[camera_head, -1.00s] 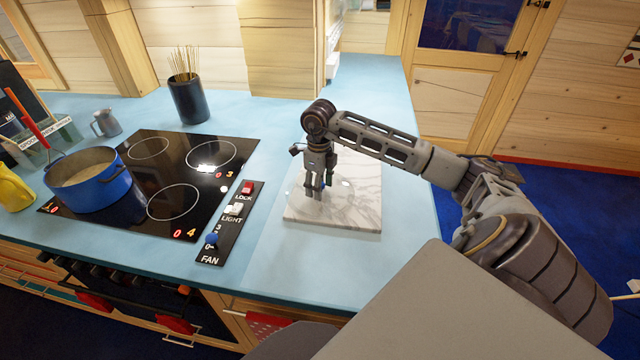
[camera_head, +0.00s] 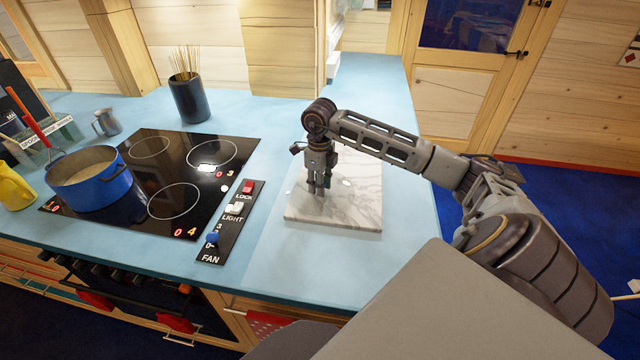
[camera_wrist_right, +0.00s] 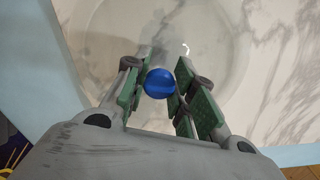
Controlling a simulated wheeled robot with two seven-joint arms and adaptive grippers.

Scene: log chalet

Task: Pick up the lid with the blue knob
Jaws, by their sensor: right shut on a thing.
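The lid (camera_wrist_right: 222,62) is clear glass with a round rim. It lies on the white marble board (camera_head: 345,215). Its blue knob (camera_wrist_right: 159,84) stands between the two green-padded fingers of my right gripper (camera_wrist_right: 158,68) in the right wrist view. My right gripper (camera_head: 318,189) points down over the board in the head view, shut on the knob. The lid's glass is hard to make out in the head view, where the gripper hides most of the knob. My left gripper is not in view.
Left of the board are a control panel (camera_head: 232,222) and a black cooktop (camera_head: 195,165) with a blue pot (camera_head: 92,192). A dark utensil holder (camera_head: 188,100) stands behind. Blue counter (camera_head: 375,80) is clear behind the board.

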